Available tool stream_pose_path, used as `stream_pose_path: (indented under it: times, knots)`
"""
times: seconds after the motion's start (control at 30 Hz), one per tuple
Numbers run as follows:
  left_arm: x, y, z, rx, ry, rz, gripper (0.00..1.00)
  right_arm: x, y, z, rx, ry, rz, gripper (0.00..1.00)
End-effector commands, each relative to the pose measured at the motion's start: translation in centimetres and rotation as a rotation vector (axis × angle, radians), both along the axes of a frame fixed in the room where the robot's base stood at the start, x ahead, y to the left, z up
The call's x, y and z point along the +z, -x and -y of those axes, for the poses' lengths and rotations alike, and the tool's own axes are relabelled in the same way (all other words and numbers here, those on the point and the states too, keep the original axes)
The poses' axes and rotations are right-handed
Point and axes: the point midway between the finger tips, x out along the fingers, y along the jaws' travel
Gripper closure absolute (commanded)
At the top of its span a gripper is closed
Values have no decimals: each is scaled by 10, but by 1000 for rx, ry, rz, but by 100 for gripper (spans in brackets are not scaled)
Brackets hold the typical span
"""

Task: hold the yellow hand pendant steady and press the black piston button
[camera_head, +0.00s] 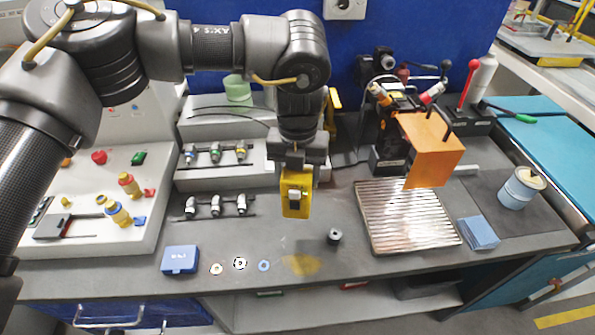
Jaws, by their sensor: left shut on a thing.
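The yellow hand pendant (297,207) hangs upright in my left gripper (298,168), in the middle of the view. The gripper points down and is shut on the pendant's upper part. The pendant is held above the grey bench, and a yellowish patch shows on the bench top below it. A small light and dark piece shows on the pendant's front face. I cannot tell for sure whether it is the black piston button. My right gripper is not in view.
A black cylinder (334,237) stands on the bench right of the pendant. A blue box (180,259) and small rings lie at front left. Fittings stand behind them.

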Motion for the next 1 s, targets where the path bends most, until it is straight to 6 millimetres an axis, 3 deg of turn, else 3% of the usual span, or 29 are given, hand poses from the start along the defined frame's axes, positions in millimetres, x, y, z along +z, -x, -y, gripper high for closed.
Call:
stream_pose_path:
  times: [1.0]
  knots:
    - [-56,0,0,0,0,1,77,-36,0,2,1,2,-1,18]
